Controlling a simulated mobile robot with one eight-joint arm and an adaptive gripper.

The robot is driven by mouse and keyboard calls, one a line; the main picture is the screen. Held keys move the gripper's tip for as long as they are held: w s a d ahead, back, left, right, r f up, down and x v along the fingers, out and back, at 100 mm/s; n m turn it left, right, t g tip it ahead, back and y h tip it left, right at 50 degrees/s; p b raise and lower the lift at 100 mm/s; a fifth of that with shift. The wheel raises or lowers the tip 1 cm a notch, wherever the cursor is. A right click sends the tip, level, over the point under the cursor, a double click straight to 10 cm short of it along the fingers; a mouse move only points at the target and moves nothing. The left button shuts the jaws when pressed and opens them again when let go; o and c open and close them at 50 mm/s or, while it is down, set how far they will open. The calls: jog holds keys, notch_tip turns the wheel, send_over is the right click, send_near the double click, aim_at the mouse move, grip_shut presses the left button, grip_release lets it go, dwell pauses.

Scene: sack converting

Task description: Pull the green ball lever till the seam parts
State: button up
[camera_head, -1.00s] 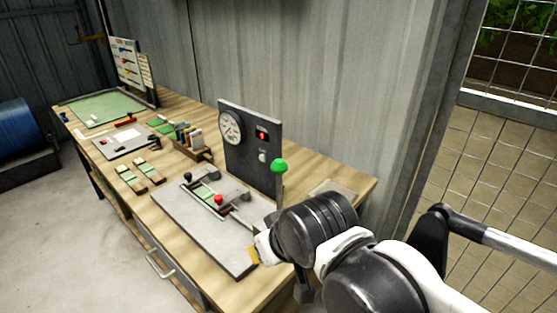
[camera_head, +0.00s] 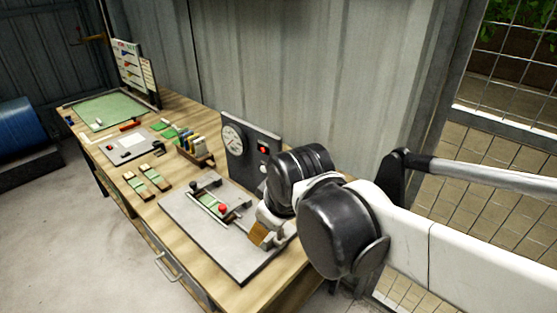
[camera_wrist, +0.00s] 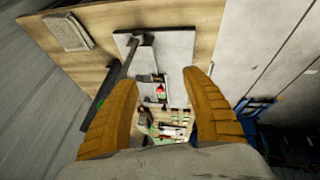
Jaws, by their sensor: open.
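The green ball lever is hidden behind my arm in the head view. In the head view my gripper (camera_head: 259,233) hangs over the right end of the grey test plate (camera_head: 238,257). A clamp with a red knob (camera_head: 223,208) and a black knob (camera_head: 194,187) holds a green strip (camera_head: 210,199) on the plate. The seam is too small to judge.
A dark upright panel with a dial gauge (camera_head: 233,138) and a red light (camera_head: 264,148) stands behind the plate, close to my arm. Sample strips (camera_head: 154,179), a file rack (camera_head: 195,153) and a green mat (camera_head: 108,109) lie farther left on the bench.

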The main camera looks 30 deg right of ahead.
jog(key=w+d+r+n+g+p, duration=0.2)
jog(key=w+d+r+n+p, duration=0.1)
jog(key=r+n+p, duration=0.4)
jog(key=w+d+r+n+g+p, duration=0.1)
jog(key=w+d+r+n+p, duration=0.3)
jog(key=p, duration=0.5)
jog(key=shift+m, duration=0.5)
jog(key=x, duration=0.3)
jog(key=b+x, duration=0.1)
jog(key=x, duration=0.2)
jog(key=b+x, duration=0.1)
jog(key=x, duration=0.2)
jog(key=shift+s+f, duration=0.25)
jog(key=shift+f, duration=0.2)
grip_shut()
